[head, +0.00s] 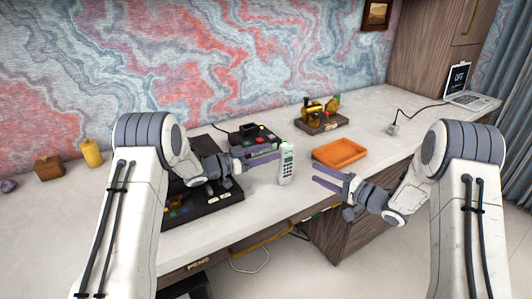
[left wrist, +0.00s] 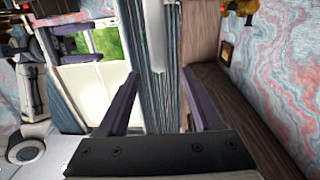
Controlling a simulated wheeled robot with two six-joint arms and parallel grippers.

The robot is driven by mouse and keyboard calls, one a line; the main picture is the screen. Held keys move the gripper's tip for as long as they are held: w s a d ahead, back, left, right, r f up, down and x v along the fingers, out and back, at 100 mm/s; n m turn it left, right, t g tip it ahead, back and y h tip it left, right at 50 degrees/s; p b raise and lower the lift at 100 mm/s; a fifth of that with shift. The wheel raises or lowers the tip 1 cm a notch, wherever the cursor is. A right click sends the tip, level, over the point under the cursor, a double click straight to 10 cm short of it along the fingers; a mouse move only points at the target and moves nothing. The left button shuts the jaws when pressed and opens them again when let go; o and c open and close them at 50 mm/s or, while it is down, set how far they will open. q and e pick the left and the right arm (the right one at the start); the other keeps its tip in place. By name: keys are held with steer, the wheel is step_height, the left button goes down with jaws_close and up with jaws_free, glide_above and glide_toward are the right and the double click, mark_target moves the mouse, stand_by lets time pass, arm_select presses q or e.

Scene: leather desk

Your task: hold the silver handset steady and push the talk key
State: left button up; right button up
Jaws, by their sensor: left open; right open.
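The silver handset (head: 286,168) stands upright on the desk with its keypad side facing me in the head view. Its keys are too small to tell the talk key apart. My left gripper (head: 277,160) is open, its fingers pointing right at the handset's left side, close to it. I cannot tell whether they touch it. In the left wrist view, a pale upright shape that looks like the handset (left wrist: 155,35) shows at the top, between the lines of my open left fingers (left wrist: 160,74). My right gripper (head: 314,173) is open and empty, to the right of the handset, its fingers pointing left.
A black box with colored buttons (head: 254,138) and a dark panel (head: 205,207) lie behind and under my left arm. A brass model on a wooden base (head: 319,117) stands farther back. The desk around the handset's foot is clear.

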mark_target(280, 148)
arm_select(q)
steer(key=shift+x, duration=3.6)
jaws_close()
arm_select(e)
jaws_close()
